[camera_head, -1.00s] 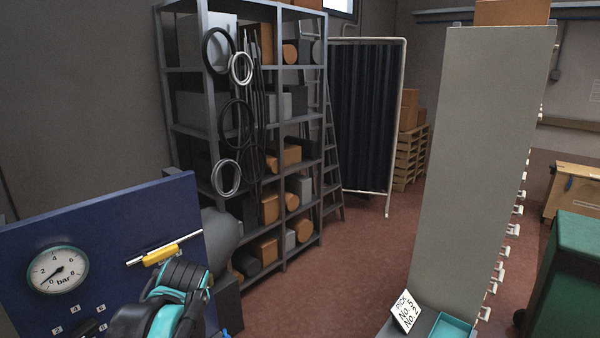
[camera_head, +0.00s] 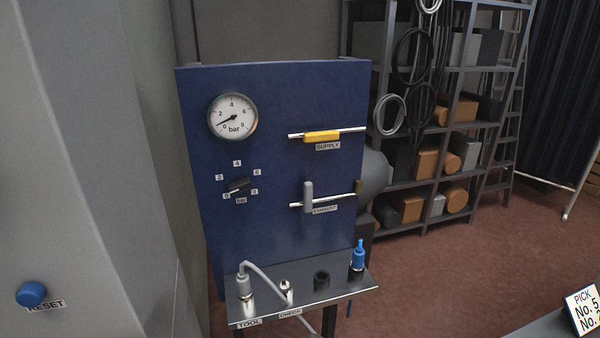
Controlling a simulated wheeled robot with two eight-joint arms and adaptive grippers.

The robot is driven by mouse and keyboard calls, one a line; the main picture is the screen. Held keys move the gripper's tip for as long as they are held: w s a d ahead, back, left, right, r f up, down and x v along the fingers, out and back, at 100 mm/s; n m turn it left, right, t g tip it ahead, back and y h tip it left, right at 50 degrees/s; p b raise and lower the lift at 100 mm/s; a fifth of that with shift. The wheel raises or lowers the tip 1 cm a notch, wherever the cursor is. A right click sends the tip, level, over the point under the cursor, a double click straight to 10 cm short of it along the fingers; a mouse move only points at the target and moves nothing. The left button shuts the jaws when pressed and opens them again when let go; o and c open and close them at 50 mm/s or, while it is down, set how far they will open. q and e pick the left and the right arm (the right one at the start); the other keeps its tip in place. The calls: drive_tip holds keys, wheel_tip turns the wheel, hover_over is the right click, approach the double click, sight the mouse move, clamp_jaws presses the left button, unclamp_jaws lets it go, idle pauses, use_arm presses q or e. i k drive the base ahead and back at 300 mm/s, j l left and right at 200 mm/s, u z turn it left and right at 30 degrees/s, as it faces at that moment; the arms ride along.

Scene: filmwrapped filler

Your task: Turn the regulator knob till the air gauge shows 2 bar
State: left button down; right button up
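The regulator knob (camera_head: 238,186) is a small dark knob on the blue panel (camera_head: 280,100), ringed by labels 0, 2, 4, 6 and 8 with "bar" below. Its grip bar slants from upper right to lower left, the lower end near 0. The air gauge (camera_head: 232,116) is a round white dial above it, marked 0 to 8 bar. Its needle points to the lower left, between 0 and 2, nearer 0. Neither of my grippers is in this view, and nothing touches the knob.
A yellow SUPPLY lever (camera_head: 322,137) lies along its pipe. A grey EXHAUST lever (camera_head: 308,197) stands upright across its pipe. A metal shelf (camera_head: 306,290) below carries fittings, a hose and a blue-topped connector (camera_head: 358,255). A blue RESET button (camera_head: 31,294) is at the left.

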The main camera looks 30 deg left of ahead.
sight(239, 184)
drive_tip(key=u, duration=1.55)
